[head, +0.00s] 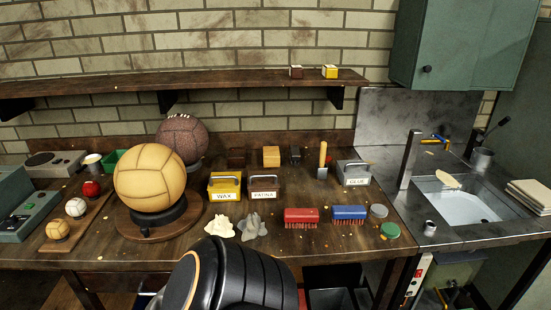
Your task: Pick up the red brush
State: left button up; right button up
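The red brush (301,214) lies on the wooden workbench (270,255), bristles down, near the front edge right of the middle. A blue brush (349,213) of like shape lies just to its right, with a small gap between them. Nothing covers the red brush. Neither of my grippers shows in the head view, so I cannot see whether they are open or shut. A large black rounded part, apparently a link of my arm, rises at the bottom middle, in front of the bench and left of the red brush.
A grey lidded tin (379,211) and a green one (390,230) sit right of the brushes. Crumpled cloths (219,226) lie left. Behind are the yellow WAX box (224,187), PATINA box (263,188) and GLUE box (354,174). A tan ball (149,177) stands left. A sink (465,205) is right.

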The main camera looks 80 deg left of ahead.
aim_at(298, 218)
jog(key=u, duration=2.3)
